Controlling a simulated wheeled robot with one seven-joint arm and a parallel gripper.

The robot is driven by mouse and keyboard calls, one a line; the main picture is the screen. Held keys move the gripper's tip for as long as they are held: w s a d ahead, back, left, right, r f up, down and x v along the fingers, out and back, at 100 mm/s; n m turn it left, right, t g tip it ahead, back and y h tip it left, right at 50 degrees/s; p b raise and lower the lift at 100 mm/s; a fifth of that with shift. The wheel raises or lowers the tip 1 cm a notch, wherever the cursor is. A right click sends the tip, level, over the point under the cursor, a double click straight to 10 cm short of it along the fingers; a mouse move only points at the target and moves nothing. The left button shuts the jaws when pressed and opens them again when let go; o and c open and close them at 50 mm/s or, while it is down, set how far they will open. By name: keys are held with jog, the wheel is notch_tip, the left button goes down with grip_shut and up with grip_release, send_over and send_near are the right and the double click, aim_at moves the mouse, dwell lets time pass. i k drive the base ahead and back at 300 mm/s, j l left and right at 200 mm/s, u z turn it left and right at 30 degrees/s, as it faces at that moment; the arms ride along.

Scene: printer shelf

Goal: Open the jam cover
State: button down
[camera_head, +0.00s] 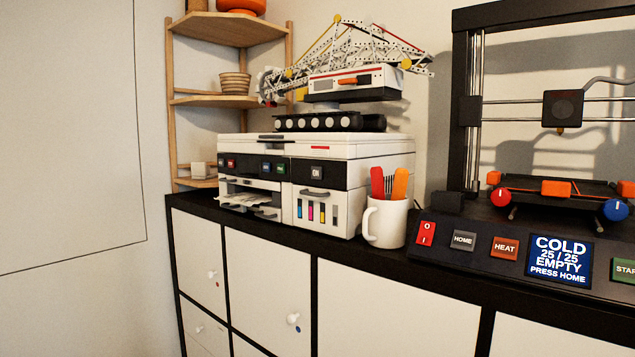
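A white and black printer (330,148) stands on the black-topped cabinet, left of centre. No part is labelled as the jam cover, so I cannot tell which panel it is. A front panel (315,212) on the printer's right half has a grey handle (315,193) at its top and coloured ink marks. The left half has an open bay (250,194) with paper (243,200) in it. The lid on top looks closed. The printer's back is hidden. My gripper is not in view.
A toy crane (345,85) stands on top of the printer. A white mug (386,222) with red and orange handled tools stands close at its right. A 3D printer (560,190) with a control panel is farther right. A wooden corner shelf (228,101) stands behind left.

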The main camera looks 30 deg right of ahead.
aim_at(272, 185)
jog(key=z, duration=0.35)
jog(key=i+j+u, duration=0.1)
jog(key=i+j, duration=0.3)
jog(key=i+j+u, duration=0.1)
jog(key=i+j, duration=0.2)
jog(key=i, duration=0.2)
jog(key=i+j+u, duration=0.15)
jog(key=i+j, duration=0.2)
jog(key=i+j+u, duration=0.1)
jog(key=i+j, duration=0.15)
jog(key=i, duration=0.3)
